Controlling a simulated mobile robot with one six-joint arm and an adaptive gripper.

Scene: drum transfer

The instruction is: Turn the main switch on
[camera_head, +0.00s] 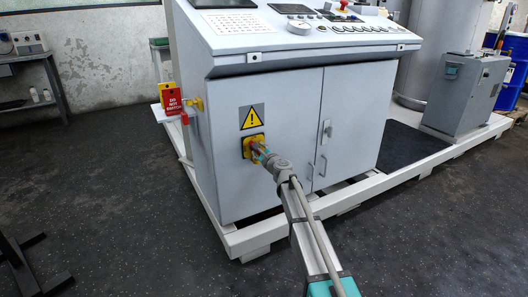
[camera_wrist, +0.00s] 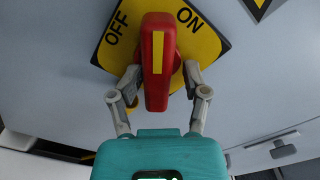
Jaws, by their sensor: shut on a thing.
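The main switch has a red handle with a yellow stripe (camera_wrist: 157,60) on a yellow plate (camera_wrist: 112,40) marked OFF and ON. In the wrist view OFF is at the handle's upper left and ON at its upper right; the handle points up between the two labels. My gripper (camera_wrist: 161,80) is shut on the handle, one finger on each side. In the head view the yellow plate (camera_head: 247,146) is on the cabinet's left door below a warning sign, and my gripper (camera_head: 262,153) reaches it, hiding most of the handle.
The grey cabinet (camera_head: 225,180) has a sloped control panel on top and door handles right of the switch. Red and yellow tags (camera_head: 172,102) hang at its left side. A pale base frame (camera_head: 250,236) runs around its foot. The dark floor at left is mostly clear.

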